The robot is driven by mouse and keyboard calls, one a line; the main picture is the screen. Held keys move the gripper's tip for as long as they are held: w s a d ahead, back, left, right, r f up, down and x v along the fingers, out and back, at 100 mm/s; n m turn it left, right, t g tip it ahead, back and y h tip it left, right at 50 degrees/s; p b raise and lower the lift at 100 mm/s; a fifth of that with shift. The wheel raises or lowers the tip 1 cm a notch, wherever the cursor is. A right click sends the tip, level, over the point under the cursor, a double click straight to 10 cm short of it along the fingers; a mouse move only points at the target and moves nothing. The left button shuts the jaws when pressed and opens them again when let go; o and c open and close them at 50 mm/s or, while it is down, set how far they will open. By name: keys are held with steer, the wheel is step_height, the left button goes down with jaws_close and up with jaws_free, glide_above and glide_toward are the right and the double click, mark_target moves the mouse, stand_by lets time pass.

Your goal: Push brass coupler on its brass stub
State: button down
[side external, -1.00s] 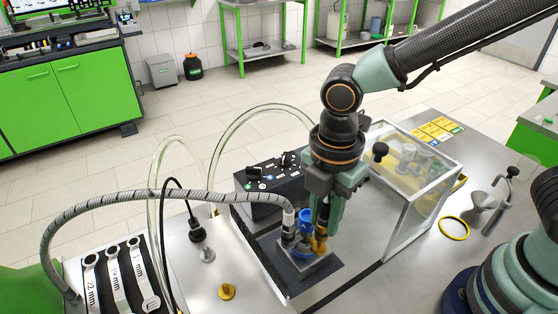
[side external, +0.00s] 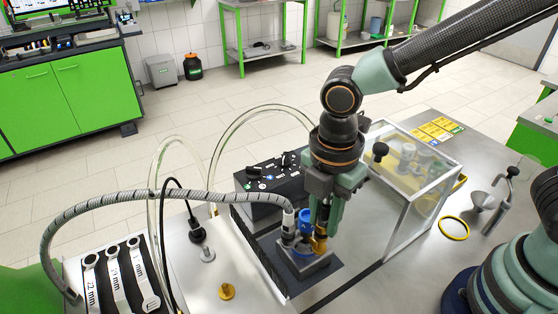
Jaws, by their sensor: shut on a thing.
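My gripper (side external: 323,232) points down over the small pump block (side external: 302,268) and is shut on the brass coupler (side external: 319,244), at the block's right side. The brass stub under the coupler is hidden, so I cannot tell how far the coupler sits on it. A blue coupler (side external: 305,222) stands just left of my gripper on the same block. A grey fitting on the end of the corrugated hose (side external: 180,196) stands left of the blue one. A separate brass-coloured fitting (side external: 227,291) stands on the bench plate at the front.
A black control box (side external: 268,186) stands behind the block. A clear-walled case (side external: 415,185) stands close on the right. Clear tubes and a black cable with a plug (side external: 197,235) arch on the left. A yellow ring (side external: 454,229) lies at right.

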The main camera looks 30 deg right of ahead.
steer(key=shift+f, duration=1.35)
stand_by(0.9)
steer(key=c, duration=0.6)
jaws_free()
steer(key=shift+w, duration=0.1)
steer(key=shift+w+a+r, duration=0.1)
steer(key=shift+w+r, duration=0.05)
steer(key=shift+r, duration=1.1)
steer(key=shift+s+r, duration=0.2)
steer(key=shift+r, duration=2.1)
